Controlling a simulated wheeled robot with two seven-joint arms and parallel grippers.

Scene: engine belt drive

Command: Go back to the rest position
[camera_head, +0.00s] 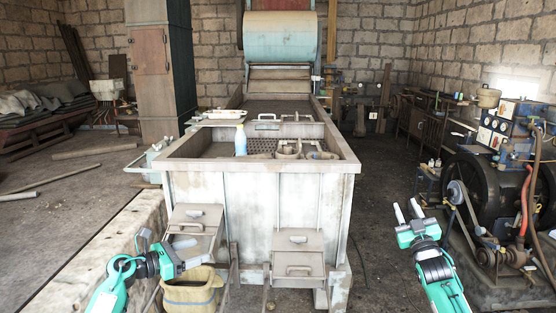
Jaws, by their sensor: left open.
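My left gripper (158,247) is at the lower left, in front of the big metal trough, with its jaws open. It looks empty. My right gripper (407,211) is at the lower right, with its two pale fingers apart and nothing visible between them. It stands clear in front of the floor, left of the engine (490,185). The engine has a dark flywheel, a belt and a smaller pulley. Neither gripper visibly holds anything.
The large metal trough (260,190) fills the middle, with a blue-white bottle (240,140) in it. A yellowish bucket (192,292) stands below its front left, close to my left arm. A pale stone ledge (95,255) runs at left. Floor right of the trough is clear.

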